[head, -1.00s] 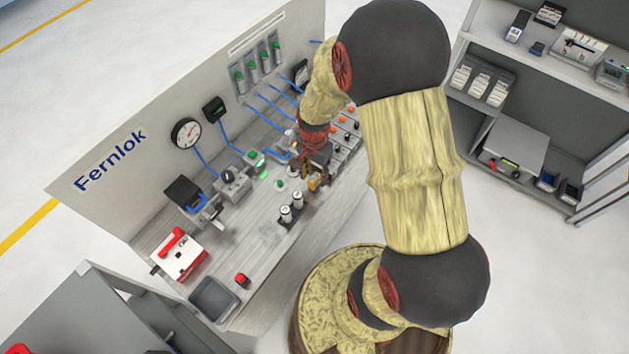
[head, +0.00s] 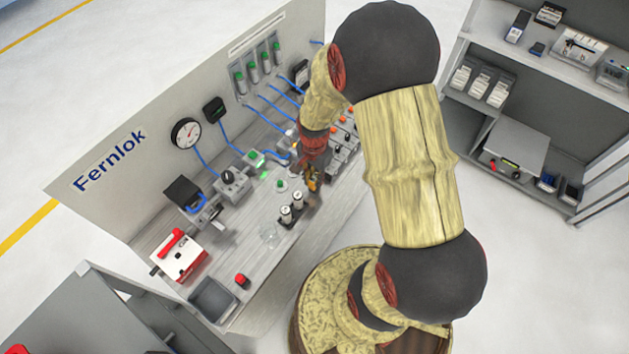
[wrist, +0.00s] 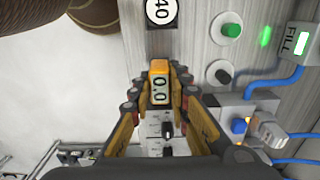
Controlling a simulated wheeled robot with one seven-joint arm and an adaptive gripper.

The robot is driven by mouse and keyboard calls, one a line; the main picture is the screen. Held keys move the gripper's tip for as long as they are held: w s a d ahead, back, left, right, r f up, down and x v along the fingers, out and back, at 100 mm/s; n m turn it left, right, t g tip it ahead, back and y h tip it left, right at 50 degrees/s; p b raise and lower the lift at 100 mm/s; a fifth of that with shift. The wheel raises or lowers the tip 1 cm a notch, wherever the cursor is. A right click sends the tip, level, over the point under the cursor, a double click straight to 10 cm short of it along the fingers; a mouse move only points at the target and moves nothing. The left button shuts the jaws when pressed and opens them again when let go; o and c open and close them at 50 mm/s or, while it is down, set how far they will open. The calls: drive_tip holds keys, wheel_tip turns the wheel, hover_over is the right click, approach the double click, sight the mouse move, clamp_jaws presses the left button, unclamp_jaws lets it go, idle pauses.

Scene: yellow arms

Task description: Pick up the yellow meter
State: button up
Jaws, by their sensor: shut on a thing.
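The yellow meter (wrist: 160,84) shows in the wrist view as a small yellow-orange block with a pale face reading 0.0. My gripper (wrist: 158,88) is shut on it, with a finger on each side. In the head view my gripper (head: 312,178) is at the right part of the bench, and the meter between its fingers is small and mostly hidden by my arm. I cannot tell whether the meter is clear of the bench.
Round weights (head: 291,212) on a dark base stand left of my gripper. A green-lit FILL box (wrist: 299,42) and a blue-buttoned box (wrist: 240,125) are close by on the right. The backboard (head: 130,160) rises behind. Open floor (head: 520,285) lies right.

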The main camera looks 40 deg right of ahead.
drive_tip(key=shift+r, duration=0.15)
clamp_jaws()
drive_tip(key=shift+r, duration=0.55)
drive_tip(key=s+a+r+p, duration=0.2)
drive_tip(key=s+a+r, duration=0.6)
drive_tip(key=a+r, duration=0.3)
drive_tip(key=shift+a+r, duration=0.25)
drive_tip(key=shift+r, duration=0.1)
